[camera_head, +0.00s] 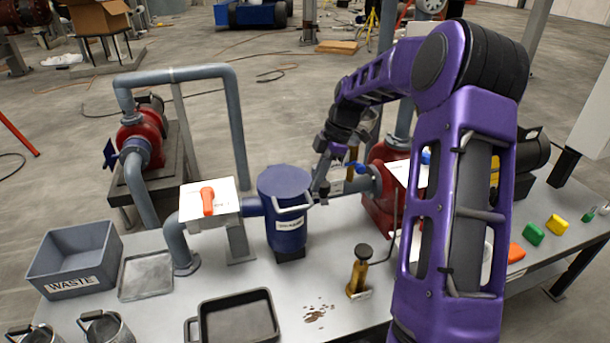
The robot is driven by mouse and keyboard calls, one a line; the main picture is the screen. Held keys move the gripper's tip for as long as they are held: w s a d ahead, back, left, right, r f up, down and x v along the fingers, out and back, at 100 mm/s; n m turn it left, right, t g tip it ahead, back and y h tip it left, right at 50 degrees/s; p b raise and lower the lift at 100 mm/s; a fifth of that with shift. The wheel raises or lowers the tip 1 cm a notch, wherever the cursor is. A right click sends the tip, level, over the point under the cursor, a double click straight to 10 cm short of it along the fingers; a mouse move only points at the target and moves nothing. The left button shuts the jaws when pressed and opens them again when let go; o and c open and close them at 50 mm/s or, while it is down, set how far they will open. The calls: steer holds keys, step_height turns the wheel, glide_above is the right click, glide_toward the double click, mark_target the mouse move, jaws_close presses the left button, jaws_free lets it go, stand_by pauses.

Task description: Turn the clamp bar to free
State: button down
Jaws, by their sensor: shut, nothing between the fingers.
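A blue filter housing (286,230) with a flat blue lid (284,181) stands upright on the bench, left of my arm. A pale grey bar (292,208) with a bent shape crosses the upper front of the housing, just below the lid; it looks like the clamp bar, but I cannot tell its lock position. My gripper (320,197) is small and dark in this view, pointing down at the right side of the housing by the bar's right end. Its fingers are shut with nothing between them. I cannot tell whether it touches the bar.
A white box with a red handle (207,201) stands left of the housing. A brass hand tool (359,272) stands front right, beside brown spots. A grey WASTE bin (76,259), a flat tray (146,276) and a dark pan (238,318) occupy the left and front. Pipes rise behind.

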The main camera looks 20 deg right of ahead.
steer(key=shift+s+d+n, duration=0.1)
steer(key=shift+d+n, duration=0.2)
steer(key=shift+d, duration=0.15)
steer(key=shift+s+d+p, duration=0.15)
steer(key=shift+d+p, duration=0.2)
steer(key=shift+d, duration=0.4)
steer(key=shift+a, duration=0.1)
